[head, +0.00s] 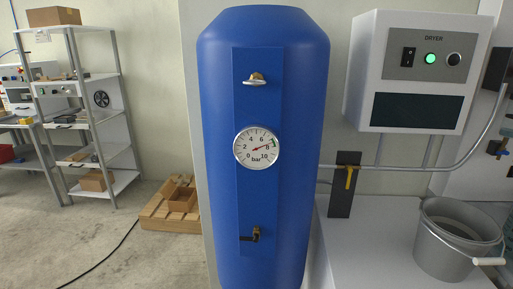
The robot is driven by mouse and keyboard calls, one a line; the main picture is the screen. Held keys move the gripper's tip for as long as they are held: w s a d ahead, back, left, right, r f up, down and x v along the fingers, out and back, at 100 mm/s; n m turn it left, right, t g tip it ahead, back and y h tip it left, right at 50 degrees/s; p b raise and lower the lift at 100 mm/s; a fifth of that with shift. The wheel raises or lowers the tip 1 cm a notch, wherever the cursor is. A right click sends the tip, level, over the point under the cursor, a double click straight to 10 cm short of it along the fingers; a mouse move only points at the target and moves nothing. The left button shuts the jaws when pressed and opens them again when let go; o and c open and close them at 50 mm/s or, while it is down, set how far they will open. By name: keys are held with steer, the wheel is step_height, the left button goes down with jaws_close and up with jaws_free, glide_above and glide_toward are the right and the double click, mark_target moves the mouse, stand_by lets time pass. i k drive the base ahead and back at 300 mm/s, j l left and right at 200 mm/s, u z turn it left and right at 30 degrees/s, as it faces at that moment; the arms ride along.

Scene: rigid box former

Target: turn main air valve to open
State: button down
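A yellow valve lever (349,178) sits on a dark upright plate (342,203) just right of the blue tank. The lever hangs down, crosswise to the grey horizontal pipe (405,168) that runs through there. No label shows on it, so I cannot tell for sure that it is the main air valve. The blue tank (220,150) carries a round gauge (257,147) with its red needle near 8 bar. A small brass fitting with a dark handle (250,237) is low on the tank. My gripper is not in view.
A white dryer box (375,75) with a lit green button hangs above the pipe. A grey bucket (440,245) stands at the lower right on a pale surface. A blue-handled fitting (494,147) is at the right edge. Shelves (95,75) and a wooden pallet (160,213) stand left; the floor before them is mostly clear.

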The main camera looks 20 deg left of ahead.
mark_target(349, 169)
steer(key=i+j+u, duration=0.1)
steer(key=i+j, duration=0.65)
